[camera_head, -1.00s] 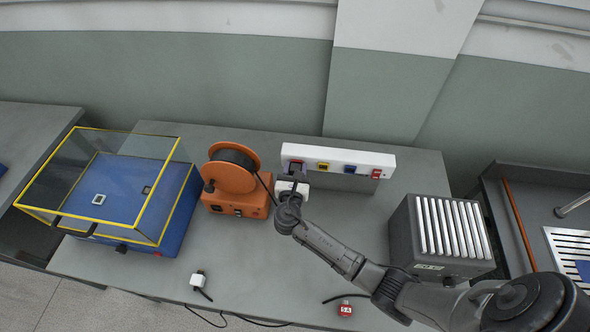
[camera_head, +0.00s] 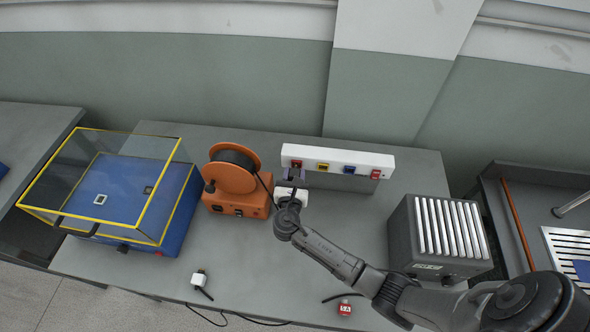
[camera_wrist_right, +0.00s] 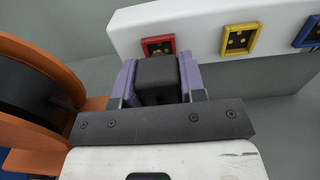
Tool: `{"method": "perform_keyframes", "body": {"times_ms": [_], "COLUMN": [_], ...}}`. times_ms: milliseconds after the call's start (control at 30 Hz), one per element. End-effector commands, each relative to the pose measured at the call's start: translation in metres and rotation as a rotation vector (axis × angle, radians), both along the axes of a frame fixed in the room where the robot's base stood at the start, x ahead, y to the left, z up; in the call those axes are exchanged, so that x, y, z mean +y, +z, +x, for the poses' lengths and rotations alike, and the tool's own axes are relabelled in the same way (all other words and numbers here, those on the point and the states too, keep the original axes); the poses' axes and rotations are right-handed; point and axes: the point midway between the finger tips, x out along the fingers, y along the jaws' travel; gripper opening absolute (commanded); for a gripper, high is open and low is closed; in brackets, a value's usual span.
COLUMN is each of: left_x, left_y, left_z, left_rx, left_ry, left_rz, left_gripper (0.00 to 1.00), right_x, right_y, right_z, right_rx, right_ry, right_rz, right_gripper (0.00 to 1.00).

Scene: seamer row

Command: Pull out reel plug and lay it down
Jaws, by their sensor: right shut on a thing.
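The orange cable reel (camera_head: 233,172) stands on the bench, and its dark cable runs right towards my right gripper (camera_head: 294,174). In the right wrist view, the purple fingers of my right gripper (camera_wrist_right: 158,85) are shut on the black reel plug (camera_wrist_right: 157,76), one on each side. The red-framed socket (camera_wrist_right: 158,46) on the white socket strip (camera_head: 338,157) is right behind the plug. Its holes show above the plug, so the plug seems to be out in front of it; its lower edge is hidden. My left gripper is not in view.
Left of the reel is a blue machine (camera_head: 178,205) with a yellow-edged clear cover. A grey ribbed box (camera_head: 440,238) stands to the right. A white plug (camera_head: 198,279) and a red plug (camera_head: 345,308) lie at the bench front. The bench middle (camera_head: 250,255) is clear.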

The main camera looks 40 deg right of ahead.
Motion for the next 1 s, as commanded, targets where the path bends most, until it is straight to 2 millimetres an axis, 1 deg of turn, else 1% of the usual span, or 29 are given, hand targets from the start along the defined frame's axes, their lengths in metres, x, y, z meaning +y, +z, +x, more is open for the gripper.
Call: {"method": "perform_keyframes", "body": {"times_ms": [400, 1000], "left_x": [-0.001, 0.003], "left_y": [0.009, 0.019], "left_z": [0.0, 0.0], "left_rx": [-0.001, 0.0], "left_ry": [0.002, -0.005], "left_rz": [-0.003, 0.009], "left_gripper": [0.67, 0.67], "right_x": [0.012, 0.029], "right_y": [0.001, 0.0], "right_z": [-0.011, -0.025], "right_rx": [0.001, 0.001], "right_ry": [-0.002, -0.001], "right_rz": [0.0, 0.0], "right_gripper": [0.0, 0.0]}}
